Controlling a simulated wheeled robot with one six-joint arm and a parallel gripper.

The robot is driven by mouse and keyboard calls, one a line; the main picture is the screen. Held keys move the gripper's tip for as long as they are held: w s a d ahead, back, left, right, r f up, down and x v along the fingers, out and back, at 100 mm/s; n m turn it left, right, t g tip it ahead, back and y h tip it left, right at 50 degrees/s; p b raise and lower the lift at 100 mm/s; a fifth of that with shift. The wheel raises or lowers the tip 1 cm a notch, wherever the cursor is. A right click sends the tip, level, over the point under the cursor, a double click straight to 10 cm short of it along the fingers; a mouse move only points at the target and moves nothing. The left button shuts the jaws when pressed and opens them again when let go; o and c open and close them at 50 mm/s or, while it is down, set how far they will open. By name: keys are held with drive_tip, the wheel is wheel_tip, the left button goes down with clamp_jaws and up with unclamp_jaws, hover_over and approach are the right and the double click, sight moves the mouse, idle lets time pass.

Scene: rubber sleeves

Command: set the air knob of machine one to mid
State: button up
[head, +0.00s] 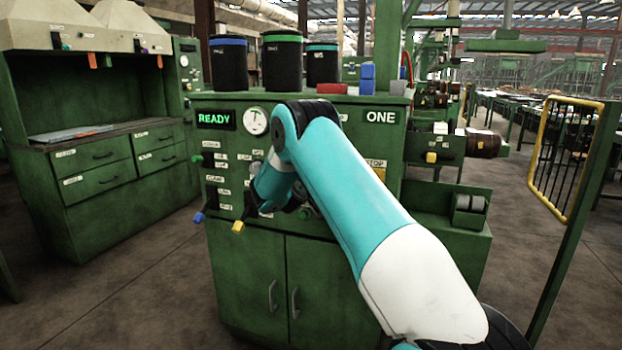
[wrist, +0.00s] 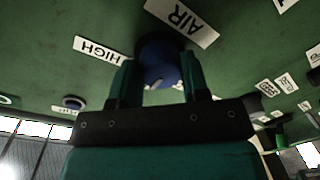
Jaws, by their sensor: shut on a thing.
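Machine one (head: 245,250) is the green cabinet with a lit READY display (head: 215,119) and a ONE plate (head: 380,117). In the wrist view, the blue air knob (wrist: 157,55) sits on the green panel by the AIR label (wrist: 182,20). My gripper (wrist: 160,82) is shut on this knob, one finger on each side. The HIGH label (wrist: 98,50) is to the left of the knob in that view. The knob's pointer is hidden, so its setting cannot be read. In the head view, my arm covers the knob and the gripper's fingertips.
A round gauge (head: 255,121) is beside the display. Levers with blue (head: 199,217) and yellow (head: 238,226) ends stick out at the panel's lower left. Dark canisters (head: 281,65) stand on top of the machine. A yellow-framed mesh guard (head: 566,160) is at right. The floor at left is clear.

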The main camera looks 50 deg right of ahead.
drive_tip(key=o, duration=0.9)
drive_tip(key=b+v, duration=0.2)
drive_tip(key=v, duration=1.5)
drive_tip(key=shift+a, duration=0.25)
drive_tip(key=shift+f, duration=0.1)
